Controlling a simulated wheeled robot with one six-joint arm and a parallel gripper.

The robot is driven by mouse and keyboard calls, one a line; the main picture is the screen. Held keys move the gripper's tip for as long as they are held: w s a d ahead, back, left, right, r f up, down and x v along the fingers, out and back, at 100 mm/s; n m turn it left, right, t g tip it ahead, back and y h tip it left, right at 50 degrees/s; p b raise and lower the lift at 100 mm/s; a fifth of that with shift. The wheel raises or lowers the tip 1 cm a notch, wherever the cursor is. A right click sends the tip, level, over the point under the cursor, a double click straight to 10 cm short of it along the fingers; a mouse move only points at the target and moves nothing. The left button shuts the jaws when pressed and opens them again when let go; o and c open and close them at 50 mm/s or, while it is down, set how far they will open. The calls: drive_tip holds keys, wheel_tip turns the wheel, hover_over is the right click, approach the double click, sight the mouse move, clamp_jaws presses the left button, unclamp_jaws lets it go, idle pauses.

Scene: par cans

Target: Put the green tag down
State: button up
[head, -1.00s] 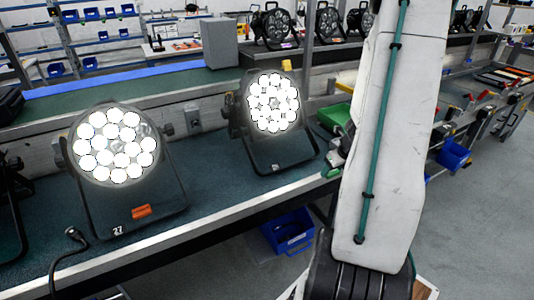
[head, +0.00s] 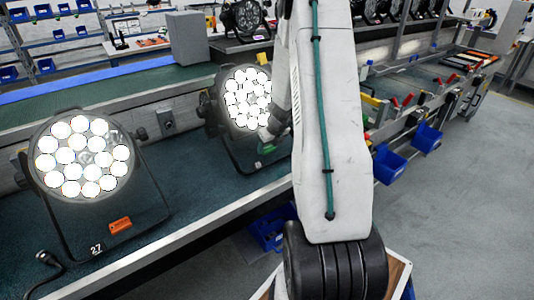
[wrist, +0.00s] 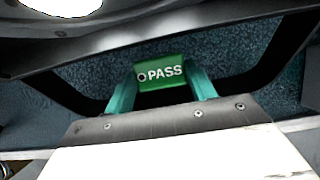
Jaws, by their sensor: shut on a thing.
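The green tag (wrist: 161,73), lettered PASS, is held between the two teal fingers of my gripper (wrist: 162,84) in the wrist view. Behind it are a dark bracket bar and the blue-green bench mat. In the head view the green tag (head: 268,149) shows small at the foot of the right lit par can (head: 248,98), in front of its bracket. I cannot tell whether the tag touches the bracket or mat. My arm hides part of that can's right side.
The left lit par can (head: 83,157) stands on the bench (head: 190,205) with an orange tag (head: 121,225) on its bracket. A cable end (head: 47,258) lies at the front left. Blue bins (head: 427,137) hang along the right bench. The mat between the two cans is clear.

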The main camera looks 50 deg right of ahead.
sight(269, 149)
drive_tip(key=shift+w+f, duration=0.1)
drive_tip(key=shift+w, duration=0.15)
drive_tip(key=shift+f, duration=1.7)
drive_tip(key=shift+f, duration=0.1)
drive_tip(key=o, duration=1)
drive_tip(key=shift+o, duration=0.2)
